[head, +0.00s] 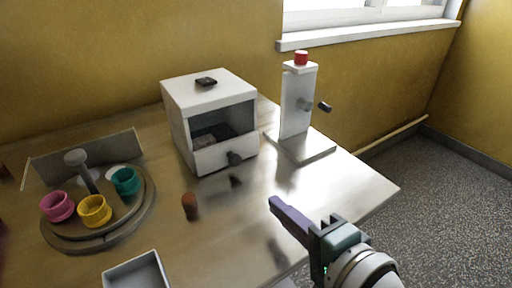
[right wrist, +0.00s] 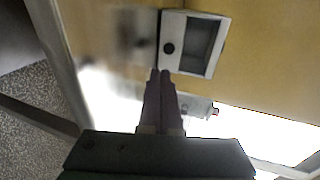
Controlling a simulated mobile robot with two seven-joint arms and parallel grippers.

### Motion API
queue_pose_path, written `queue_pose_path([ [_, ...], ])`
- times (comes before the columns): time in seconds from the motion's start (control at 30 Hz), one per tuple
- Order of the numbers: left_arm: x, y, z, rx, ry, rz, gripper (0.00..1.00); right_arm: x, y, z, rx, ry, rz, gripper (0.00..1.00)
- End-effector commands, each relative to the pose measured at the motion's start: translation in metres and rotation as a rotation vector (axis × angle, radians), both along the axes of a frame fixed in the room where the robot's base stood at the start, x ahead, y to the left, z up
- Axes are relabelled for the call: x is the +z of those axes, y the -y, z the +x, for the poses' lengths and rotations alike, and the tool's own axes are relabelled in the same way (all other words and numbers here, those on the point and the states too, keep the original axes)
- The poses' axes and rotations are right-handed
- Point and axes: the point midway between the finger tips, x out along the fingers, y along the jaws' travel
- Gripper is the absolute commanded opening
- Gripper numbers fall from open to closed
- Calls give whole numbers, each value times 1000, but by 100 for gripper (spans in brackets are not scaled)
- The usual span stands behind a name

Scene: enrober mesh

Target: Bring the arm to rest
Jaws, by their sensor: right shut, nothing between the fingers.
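My right gripper (head: 275,203) reaches in from the lower right in the head view, over the right part of the table. Its purple fingers lie together, with nothing between them. In the right wrist view the shut fingers (right wrist: 159,76) point toward a white box (right wrist: 190,45). My left gripper is not in view.
The white box (head: 178,92), with a dark knob, stands at the table's back. A round tray (head: 140,217) with several coloured cups, a brown peg (head: 190,207) and an open grey box (head: 115,279) are left.

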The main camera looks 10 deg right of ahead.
Motion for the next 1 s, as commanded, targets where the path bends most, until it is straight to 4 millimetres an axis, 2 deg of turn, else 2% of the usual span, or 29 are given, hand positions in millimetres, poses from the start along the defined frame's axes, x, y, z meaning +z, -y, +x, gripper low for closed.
queue_pose_path([
  [0.13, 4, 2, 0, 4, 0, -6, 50, 7, -1, -11, 23, 4, -10, 0],
  [0.27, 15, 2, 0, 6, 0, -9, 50, 30, -28, -26, 189, 25, -111, 0],
  [0.4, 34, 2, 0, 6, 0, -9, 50, 60, -57, -65, 505, 43, -398, 0],
  [0.47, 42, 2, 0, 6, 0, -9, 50, 65, -56, -85, 632, 24, -559, 0],
  [0.57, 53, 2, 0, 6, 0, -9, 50, 70, -35, -115, 795, -47, -814, 0],
  [0.7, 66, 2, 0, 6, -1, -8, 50, 81, 15, -152, 935, -217, -1100, 0],
  [0.87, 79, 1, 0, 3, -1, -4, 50, 107, 82, -199, 1017, -486, -1321, 0],
  [0.9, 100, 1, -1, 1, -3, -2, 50, 129, 84, -200, 1022, -497, -1328, 0],
  [1.0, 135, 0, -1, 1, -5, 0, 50, 163, 83, -199, 1022, -492, -1324, 0],
])
